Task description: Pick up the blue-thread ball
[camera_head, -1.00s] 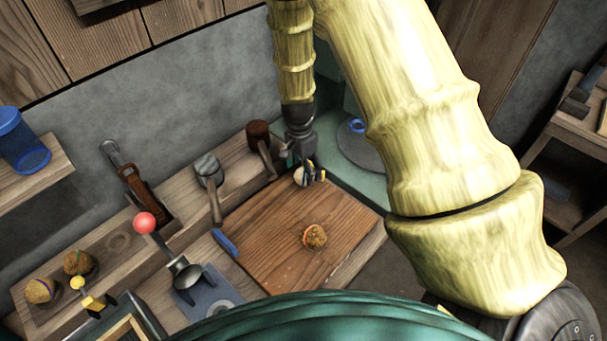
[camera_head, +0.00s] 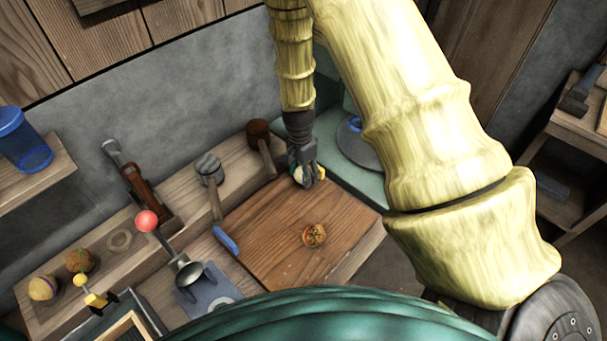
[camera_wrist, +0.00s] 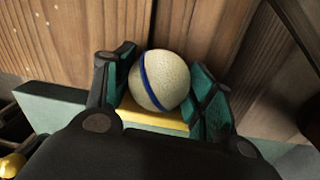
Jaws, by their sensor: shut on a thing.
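The blue-thread ball (camera_wrist: 160,80) is cream with a dark blue band, seen between my gripper's two green-padded fingers in the wrist view. My gripper (camera_head: 307,180) is shut on it, with a finger on each side. In the head view the ball (camera_head: 297,174) shows only in part beside the fingers, at the far right corner of the wooden board (camera_head: 265,235). I cannot tell whether it touches the board. A yellow strip (camera_wrist: 155,117) lies just below the ball in the wrist view.
A brown ball (camera_head: 314,235) with coloured thread sits on the board. Two more balls, one pale (camera_head: 42,288) and one brown (camera_head: 80,260), rest on the left rack. A mallet (camera_head: 260,140) and a hammer (camera_head: 210,175) stand behind the board. A red-knobbed lever (camera_head: 147,221) rises at front left.

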